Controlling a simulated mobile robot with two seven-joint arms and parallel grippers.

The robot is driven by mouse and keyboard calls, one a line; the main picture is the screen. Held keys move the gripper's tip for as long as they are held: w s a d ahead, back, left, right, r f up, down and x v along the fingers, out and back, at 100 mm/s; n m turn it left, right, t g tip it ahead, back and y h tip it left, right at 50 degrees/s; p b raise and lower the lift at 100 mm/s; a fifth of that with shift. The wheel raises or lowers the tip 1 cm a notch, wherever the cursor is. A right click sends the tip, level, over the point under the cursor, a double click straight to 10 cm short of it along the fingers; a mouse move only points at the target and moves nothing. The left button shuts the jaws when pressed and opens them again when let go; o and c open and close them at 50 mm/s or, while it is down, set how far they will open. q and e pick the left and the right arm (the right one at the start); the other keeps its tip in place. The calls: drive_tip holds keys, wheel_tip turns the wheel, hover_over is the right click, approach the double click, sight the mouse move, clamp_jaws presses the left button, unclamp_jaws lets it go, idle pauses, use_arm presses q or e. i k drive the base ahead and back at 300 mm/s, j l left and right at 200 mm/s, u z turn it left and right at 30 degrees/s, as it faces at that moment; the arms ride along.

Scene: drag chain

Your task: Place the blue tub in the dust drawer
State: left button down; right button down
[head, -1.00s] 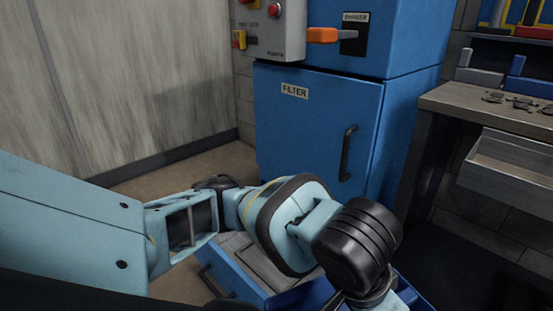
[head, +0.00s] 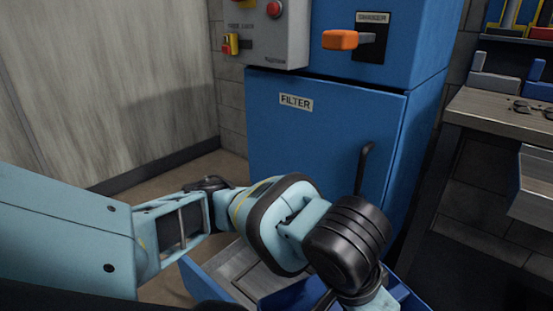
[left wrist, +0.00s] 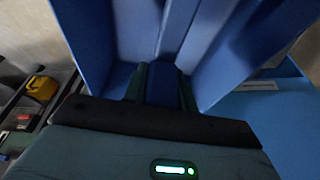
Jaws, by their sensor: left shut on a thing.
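The blue tub (left wrist: 210,50) fills the upper part of the left wrist view, its blue walls spreading to both sides. My left gripper (left wrist: 163,88) is shut on a blue part of it between the two dark fingers. In the head view the left hand is mostly below the picture, under my dark wrist joint. The dust drawer (head: 198,281) seems to be the open blue box with a grey inside at the bottom of the head view, largely covered by my arm. Whether the tub touches it cannot be told. My right gripper is not in view.
The blue filter cabinet (head: 318,140) stands ahead, its door shut with a dark handle (head: 364,170). A grey control box (head: 280,40) is at its upper left. A workbench (head: 495,110) with an open grey drawer (head: 535,185) is at the right. A pale wall panel (head: 105,80) stands left.

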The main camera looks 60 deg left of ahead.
sight(279, 285)
drive_tip(key=j+z, duration=0.1)
drive_tip(key=j, duration=0.5)
drive_tip(key=k+j, duration=0.15)
drive_tip(key=j, duration=0.4)
drive_tip(key=j+z, duration=0.15)
drive_tip(key=j, duration=0.45)
drive_tip(key=k+j, duration=0.15)
drive_tip(key=j, duration=0.4)
drive_tip(key=z, duration=0.05)
